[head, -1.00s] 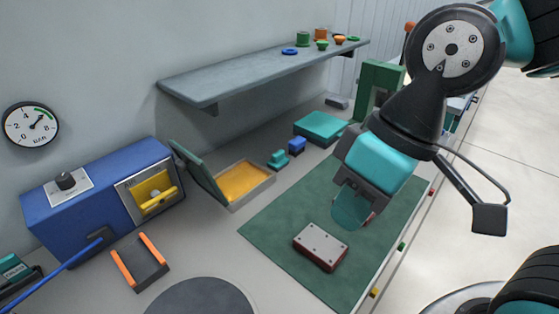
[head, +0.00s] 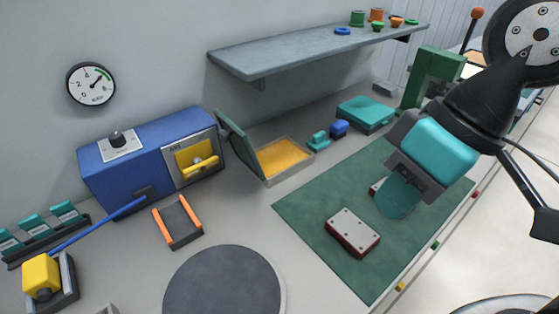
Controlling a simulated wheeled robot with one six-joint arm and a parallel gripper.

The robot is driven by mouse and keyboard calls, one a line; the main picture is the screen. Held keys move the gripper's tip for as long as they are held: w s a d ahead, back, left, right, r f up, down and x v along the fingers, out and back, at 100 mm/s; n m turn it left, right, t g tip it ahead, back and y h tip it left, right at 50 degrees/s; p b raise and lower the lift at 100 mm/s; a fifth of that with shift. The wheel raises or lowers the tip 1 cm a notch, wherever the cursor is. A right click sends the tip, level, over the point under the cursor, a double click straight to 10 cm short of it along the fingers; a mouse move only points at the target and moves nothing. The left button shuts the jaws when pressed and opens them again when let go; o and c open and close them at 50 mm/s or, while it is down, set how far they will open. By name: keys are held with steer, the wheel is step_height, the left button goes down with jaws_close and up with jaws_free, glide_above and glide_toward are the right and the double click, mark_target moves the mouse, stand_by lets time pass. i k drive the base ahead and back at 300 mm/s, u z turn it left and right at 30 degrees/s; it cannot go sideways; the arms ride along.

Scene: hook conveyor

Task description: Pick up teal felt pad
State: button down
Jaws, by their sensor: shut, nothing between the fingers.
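Several small teal pieces are in view, and I cannot tell for sure which is the felt pad. A small stepped teal block (head: 318,141) stands beside a blue block behind the green mat. Several teal pieces (head: 65,212) sit in a dark rack at the far left. My gripper (head: 396,208) points down over the green mat, right of the grey-topped red block, well apart from those teal pieces. It is shut with nothing held. A rounded teal piece shows at its end and looks like part of the gripper; it hides much of the fingertips.
The green mat (head: 312,213) carries the grey-topped red block (head: 353,232). A flat teal case (head: 366,113), an open tray with an orange-yellow inside (head: 286,157) and a green stand (head: 431,78) are behind. A grey shelf (head: 310,50) overhangs the bench. A round grey disc (head: 222,282) lies in front.

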mark_target(319, 142)
steer(key=k, duration=0.5)
steer(key=z, duration=1.2)
steer(key=i, duration=1.15)
steer(key=u, duration=2.75)
